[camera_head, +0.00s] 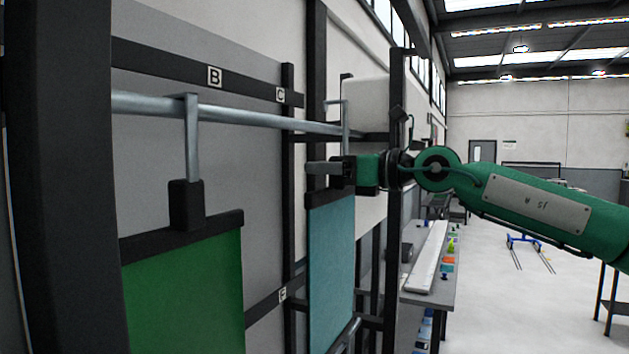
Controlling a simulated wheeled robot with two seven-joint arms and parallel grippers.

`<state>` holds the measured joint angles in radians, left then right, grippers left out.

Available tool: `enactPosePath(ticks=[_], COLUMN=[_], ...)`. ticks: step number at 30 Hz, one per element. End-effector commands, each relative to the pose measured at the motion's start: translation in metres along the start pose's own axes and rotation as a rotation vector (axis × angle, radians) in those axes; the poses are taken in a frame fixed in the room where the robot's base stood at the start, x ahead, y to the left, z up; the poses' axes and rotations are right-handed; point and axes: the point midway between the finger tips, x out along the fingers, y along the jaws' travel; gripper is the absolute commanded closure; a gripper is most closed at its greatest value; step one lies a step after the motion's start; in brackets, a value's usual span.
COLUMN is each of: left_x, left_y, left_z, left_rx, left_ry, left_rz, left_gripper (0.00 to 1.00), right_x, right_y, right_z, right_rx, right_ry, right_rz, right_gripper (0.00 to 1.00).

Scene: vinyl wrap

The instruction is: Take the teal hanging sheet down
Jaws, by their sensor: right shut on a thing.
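The teal hanging sheet (332,262) hangs from the grey rail (240,117) near the middle of the picture, with a dark bar along its top edge. A thin metal hook (346,112) rises above it to the rail. My right gripper (322,169) reaches in from the right, just above the sheet's top bar, and is shut on the holder at the top of the sheet. The exact contact is partly hidden by the gripper. The sheet hangs upright. My left gripper is not in view.
A green sheet (188,296) hangs nearer on the same rail from a black clip (186,205). Dark upright posts (397,230) frame the rack. A bench (432,290) with small items stands beyond it. Open floor (500,312) lies at the right.

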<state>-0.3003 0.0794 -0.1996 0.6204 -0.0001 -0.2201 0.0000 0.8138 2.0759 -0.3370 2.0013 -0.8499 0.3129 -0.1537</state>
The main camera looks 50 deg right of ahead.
Motion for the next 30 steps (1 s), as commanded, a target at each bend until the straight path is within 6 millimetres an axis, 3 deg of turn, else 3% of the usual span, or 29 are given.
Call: enactPosePath(ticks=[15,30], left_x=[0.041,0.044], left_y=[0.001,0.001], left_z=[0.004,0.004], left_rx=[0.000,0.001], left_ry=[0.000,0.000], left_rz=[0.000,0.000], left_gripper=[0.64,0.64], right_x=[-0.042,-0.049], right_y=[0.000,0.000], right_z=[-0.002,0.001], right_rx=[-0.001,-0.001], right_ry=[-0.004,-0.001], right_rz=[-0.001,0.000], right_gripper=[0.98,0.98])
